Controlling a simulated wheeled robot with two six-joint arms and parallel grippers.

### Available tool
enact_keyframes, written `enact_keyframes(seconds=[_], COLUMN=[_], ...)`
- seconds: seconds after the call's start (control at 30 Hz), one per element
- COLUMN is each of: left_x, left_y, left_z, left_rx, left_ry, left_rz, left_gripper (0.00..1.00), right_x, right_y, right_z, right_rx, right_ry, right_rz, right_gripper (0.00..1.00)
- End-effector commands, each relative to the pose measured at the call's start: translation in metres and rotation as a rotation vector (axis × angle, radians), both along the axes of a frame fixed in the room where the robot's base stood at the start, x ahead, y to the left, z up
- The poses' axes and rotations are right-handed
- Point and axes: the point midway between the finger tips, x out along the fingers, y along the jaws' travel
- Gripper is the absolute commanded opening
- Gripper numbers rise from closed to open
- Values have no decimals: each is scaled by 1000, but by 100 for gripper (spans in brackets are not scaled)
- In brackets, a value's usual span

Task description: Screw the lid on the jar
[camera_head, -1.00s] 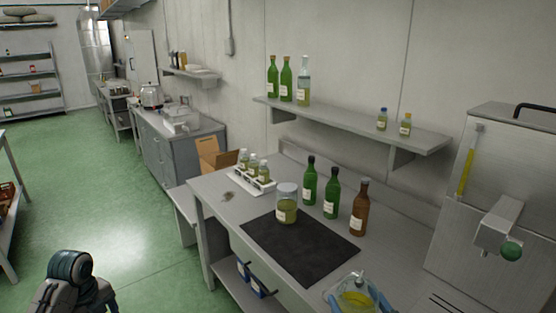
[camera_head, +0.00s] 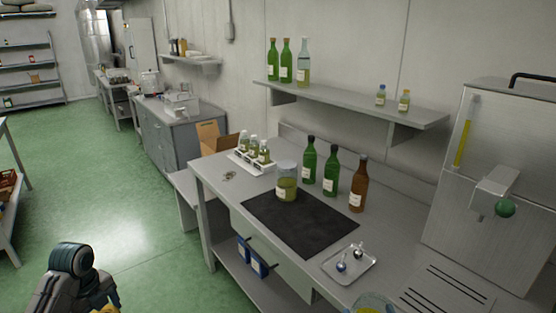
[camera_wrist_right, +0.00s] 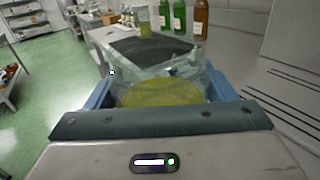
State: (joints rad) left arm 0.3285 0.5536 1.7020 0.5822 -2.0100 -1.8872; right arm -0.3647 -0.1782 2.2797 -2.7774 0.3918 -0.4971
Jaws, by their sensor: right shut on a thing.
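A glass jar (camera_head: 287,186) with yellow-green contents and a pale label stands upright on the dark mat (camera_head: 300,226); its top looks pale grey, and I cannot tell whether a lid is on it. My right gripper (camera_wrist_right: 160,92) has blue fingers on either side of a see-through thing (camera_wrist_right: 145,72) with a yellow round area inside, and is shut on it. Its kind is unclear. The thing's yellow top also shows at the lower edge of the head view (camera_head: 372,304), in front of the tray and well apart from the jar. Only part of my left arm shows; its gripper is outside the picture.
Two green bottles (camera_head: 309,160) and a brown bottle (camera_head: 358,184) stand behind the mat. A rack of small bottles (camera_head: 252,159) is at the left. A small metal tray (camera_head: 337,270) holds two shiny things. A steel machine (camera_head: 490,190) stands at the right.

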Motion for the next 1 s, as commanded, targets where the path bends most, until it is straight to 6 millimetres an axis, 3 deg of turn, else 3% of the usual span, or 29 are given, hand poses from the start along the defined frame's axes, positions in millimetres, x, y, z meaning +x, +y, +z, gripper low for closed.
enact_keyframes(seconds=[0.03, 0.1, 0.23, 1.0], left_x=[0, 0, 0, 0], left_y=[0, 0, 0, 0], left_z=[-11, -17, -23, -22], left_rx=[0, 0, 0, 0], left_ry=[0, 0, 0, 0], left_rz=[0, 0, 0, 0], left_gripper=[54, 54, 54, 54], right_x=[-6, -12, -19, -19], right_y=[-3, -7, -11, -10], right_z=[-15, -25, -34, -34], right_rx=[-1, -4, -8, -9], right_ry=[-3, -5, -10, -11], right_rz=[-20, -42, -68, -62], right_gripper=[6, 6, 6, 6])
